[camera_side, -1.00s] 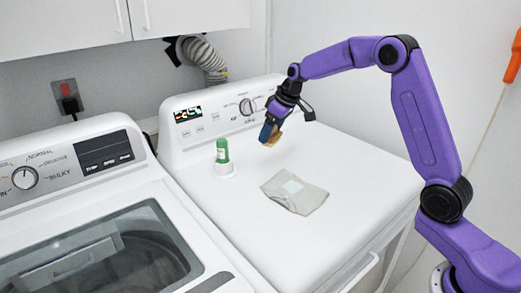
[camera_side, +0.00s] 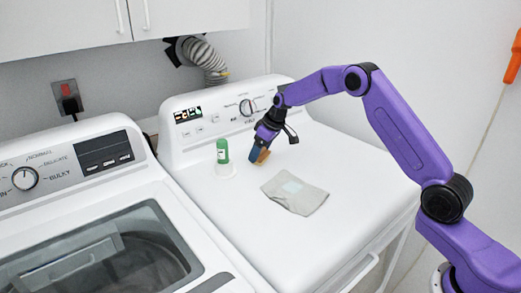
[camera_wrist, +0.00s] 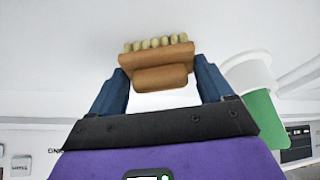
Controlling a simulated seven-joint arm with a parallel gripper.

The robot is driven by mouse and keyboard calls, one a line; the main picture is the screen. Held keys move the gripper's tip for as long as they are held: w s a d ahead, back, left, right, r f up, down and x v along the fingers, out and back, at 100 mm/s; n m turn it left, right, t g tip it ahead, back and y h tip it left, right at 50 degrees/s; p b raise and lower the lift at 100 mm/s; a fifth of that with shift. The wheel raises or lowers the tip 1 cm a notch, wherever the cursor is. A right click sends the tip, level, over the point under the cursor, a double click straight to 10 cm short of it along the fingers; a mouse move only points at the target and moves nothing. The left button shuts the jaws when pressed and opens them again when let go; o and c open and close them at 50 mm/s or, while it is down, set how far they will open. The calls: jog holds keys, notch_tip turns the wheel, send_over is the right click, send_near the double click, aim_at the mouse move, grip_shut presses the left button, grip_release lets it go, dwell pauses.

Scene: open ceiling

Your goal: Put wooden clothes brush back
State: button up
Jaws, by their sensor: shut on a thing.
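The wooden clothes brush (camera_wrist: 157,62) is brown with pale bristles. In the wrist view it sits between the two blue fingers of my gripper (camera_wrist: 160,85), which is shut on it, bristles facing away from the gripper. In the side view my gripper (camera_side: 262,146) holds the brush (camera_side: 263,157) low over the white dryer top (camera_side: 270,235), behind the grey cloth. I cannot tell whether the brush touches the surface.
A folded grey cloth (camera_side: 310,201) lies in front. The control panel (camera_side: 210,120) rises behind. The dryer's front area is clear. A washer (camera_side: 90,220) stands at left.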

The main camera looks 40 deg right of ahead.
jog(key=o, duration=0.9)
jog(key=shift+f, duration=0.1)
jog(key=v, duration=1.2)
jog(key=s+a+n+g, duration=0.1)
jog(key=s+a+n, duration=0.1)
jog(key=s+a, duration=0.8)
jog(key=s+a+n+g, duration=0.2)
jog(key=s+a, duration=0.3)
jog(key=s, duration=0.9)
jog(key=s+d+f+n, duration=0.1)
jog(key=s+d+n, duration=0.1)
jog(key=s, duration=0.9)
jog(key=s+d+f+n+g+h, duration=0.1)
jog(key=s+d+f+n, duration=0.1)
jog(key=s, duration=0.9)
jog(key=shift+s+d, duration=0.4)
jog(key=shift+d, duration=0.45)
